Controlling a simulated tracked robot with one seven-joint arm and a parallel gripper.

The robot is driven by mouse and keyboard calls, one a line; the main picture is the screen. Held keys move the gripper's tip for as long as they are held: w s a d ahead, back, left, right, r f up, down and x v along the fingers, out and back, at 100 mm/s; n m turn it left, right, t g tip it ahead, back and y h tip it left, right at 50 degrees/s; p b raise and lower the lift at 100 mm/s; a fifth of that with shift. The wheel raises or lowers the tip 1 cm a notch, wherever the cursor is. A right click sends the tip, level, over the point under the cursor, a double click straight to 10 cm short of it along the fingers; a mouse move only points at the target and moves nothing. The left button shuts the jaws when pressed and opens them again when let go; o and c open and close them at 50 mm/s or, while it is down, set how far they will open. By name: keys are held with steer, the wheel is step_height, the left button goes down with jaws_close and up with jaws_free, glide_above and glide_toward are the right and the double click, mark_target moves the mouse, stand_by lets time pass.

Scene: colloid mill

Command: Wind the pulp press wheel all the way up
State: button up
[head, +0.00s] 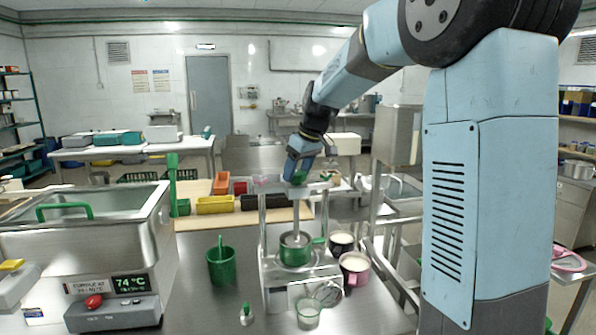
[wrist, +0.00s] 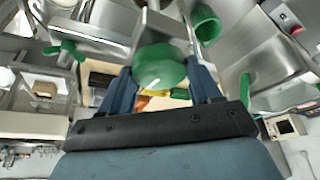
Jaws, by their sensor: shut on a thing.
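The pulp press (head: 276,268) is a steel frame with upright columns on the bench in the head view. A screw rod (head: 296,214) runs down from its top crossbar into a green-handled pot (head: 294,255). The press wheel, a green round knob, sits at the top of the rod; it also shows in the wrist view (wrist: 160,65). My gripper (head: 298,172) comes down from above onto the wheel. In the wrist view, its two blue fingers (wrist: 163,82) lie on either side of the wheel, shut on it. How low the plunger sits inside the pot is hidden.
A green cup (head: 221,266) stands left of the press, and a glass (head: 308,314) in front. Mugs (head: 354,268) stand close on the right. A steel bath with a display (head: 124,284) fills the left. Colored bins (head: 214,205) stand behind. Some bench between bath and press is bare.

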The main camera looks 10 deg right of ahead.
steer(key=n, duration=0.1)
steer(key=n+g+y, duration=0.1)
steer(key=n, duration=0.1)
steer(key=shift+w+d+n, duration=0.15)
steer(key=shift+n, duration=0.15)
steer(key=n+g, duration=0.1)
steer(key=n, duration=0.3)
steer(key=shift+g, duration=0.3)
steer(key=shift+n, duration=0.3)
steer(key=o, duration=1)
steer(key=shift+o, duration=0.2)
steer(key=shift+r, duration=0.1)
steer(key=v, duration=1.3)
steer(key=shift+w+d, duration=0.15)
steer(key=shift+d, duration=0.3)
steer(key=shift+r, duration=0.1)
